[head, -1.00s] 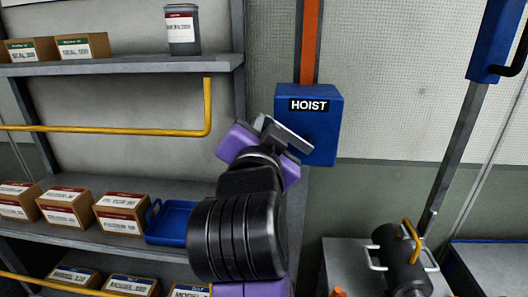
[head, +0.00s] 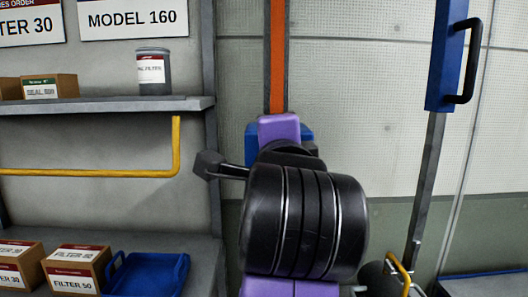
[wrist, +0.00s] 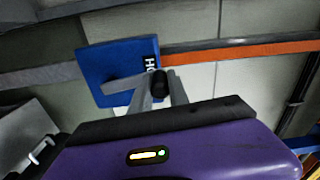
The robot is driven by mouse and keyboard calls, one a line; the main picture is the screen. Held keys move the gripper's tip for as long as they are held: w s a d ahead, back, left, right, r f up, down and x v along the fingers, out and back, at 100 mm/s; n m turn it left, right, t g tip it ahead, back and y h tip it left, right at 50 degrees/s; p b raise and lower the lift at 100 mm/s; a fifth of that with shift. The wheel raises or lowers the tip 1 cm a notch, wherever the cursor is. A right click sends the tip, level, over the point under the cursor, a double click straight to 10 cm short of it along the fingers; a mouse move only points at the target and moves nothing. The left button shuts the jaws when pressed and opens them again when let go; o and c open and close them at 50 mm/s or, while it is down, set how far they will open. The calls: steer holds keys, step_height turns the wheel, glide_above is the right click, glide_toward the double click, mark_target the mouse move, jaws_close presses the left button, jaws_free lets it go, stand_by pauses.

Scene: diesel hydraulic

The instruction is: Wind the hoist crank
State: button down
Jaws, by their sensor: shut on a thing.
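The blue hoist box (head: 251,138) is on the wall below an orange strip, mostly hidden behind my arm in the head view. In the wrist view the hoist box (wrist: 108,62) shows part of its white lettering, turned sideways. A grey crank arm (wrist: 118,86) crosses in front of the box, with a dark handle (wrist: 160,84) at its end. My gripper (wrist: 161,90) is shut on the dark handle, with a grey finger on each side of it. In the head view my arm hides the fingers and the crank.
Shelves at the left hold filter boxes (head: 78,268), a grey canister (head: 152,72) and a blue tray (head: 150,275). A yellow rail (head: 90,172) runs in front of the shelves. At the right stands a grey post (head: 427,185) with a blue handled unit (head: 447,55).

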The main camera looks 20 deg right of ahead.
steer(key=shift+s+d+r+m, duration=0.2)
steer(key=shift+s+d+m, duration=0.1)
steer(key=shift+d+m, duration=0.45)
steer(key=c, duration=1.3)
jaws_free()
steer(key=shift+d, duration=0.1)
steer(key=shift+o, duration=0.2)
steer(key=shift+f, duration=0.1)
steer(key=shift+a, duration=0.2)
steer(key=v, duration=0.7)
steer(key=shift+s+b, duration=0.3)
steer(key=shift+n, duration=0.25)
